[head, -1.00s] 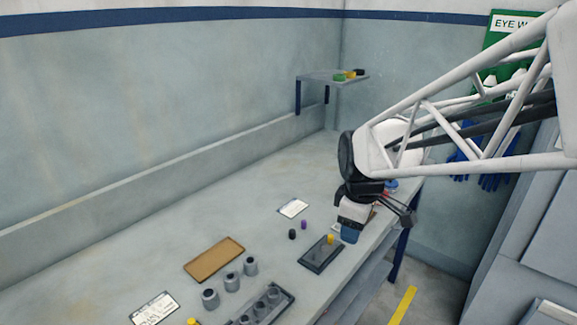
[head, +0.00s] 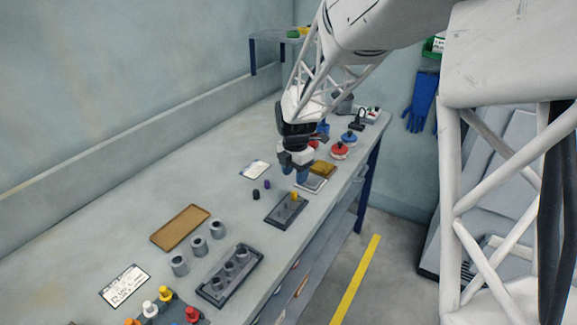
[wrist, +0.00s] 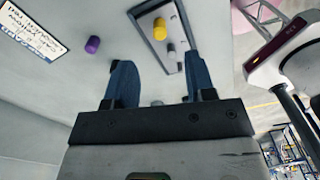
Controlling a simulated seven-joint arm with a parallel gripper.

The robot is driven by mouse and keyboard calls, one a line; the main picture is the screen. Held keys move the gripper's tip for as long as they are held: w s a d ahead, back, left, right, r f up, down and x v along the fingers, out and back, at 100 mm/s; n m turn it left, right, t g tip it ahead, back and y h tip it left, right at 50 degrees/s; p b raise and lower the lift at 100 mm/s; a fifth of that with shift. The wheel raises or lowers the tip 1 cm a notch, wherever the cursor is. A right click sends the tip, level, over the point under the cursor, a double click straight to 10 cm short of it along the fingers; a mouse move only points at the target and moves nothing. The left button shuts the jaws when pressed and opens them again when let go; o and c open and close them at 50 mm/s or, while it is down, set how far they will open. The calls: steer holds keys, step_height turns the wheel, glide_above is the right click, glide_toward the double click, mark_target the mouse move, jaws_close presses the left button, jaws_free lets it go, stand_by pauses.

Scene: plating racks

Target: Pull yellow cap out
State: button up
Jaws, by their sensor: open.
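A small yellow cap (head: 294,196) stands upright on a dark rectangular rack plate (head: 273,220) near the table's front edge. A grey peg stands beside it on the plate. In the wrist view the yellow cap (wrist: 160,28) lies ahead of the fingers, near the top. My gripper (head: 295,175) is open and empty, just beyond the plate and apart from the cap. Its two blue fingers show spread in the wrist view (wrist: 157,68), with nothing between them.
A purple cap (head: 267,184) and a black cap (head: 256,194) stand left of the plate. A grey rack (head: 212,292), grey cylinders (head: 199,247) and a brown tray (head: 180,227) are nearer. Red and blue pieces (head: 339,150) stand beyond my gripper.

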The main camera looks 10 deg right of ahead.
mark_target(295, 192)
stand_by(0.4)
steer(key=shift+f, duration=3.95)
jaws_close()
steer(key=c, duration=0.7)
jaws_free()
jaws_close()
steer(key=shift+r, duration=2.65)
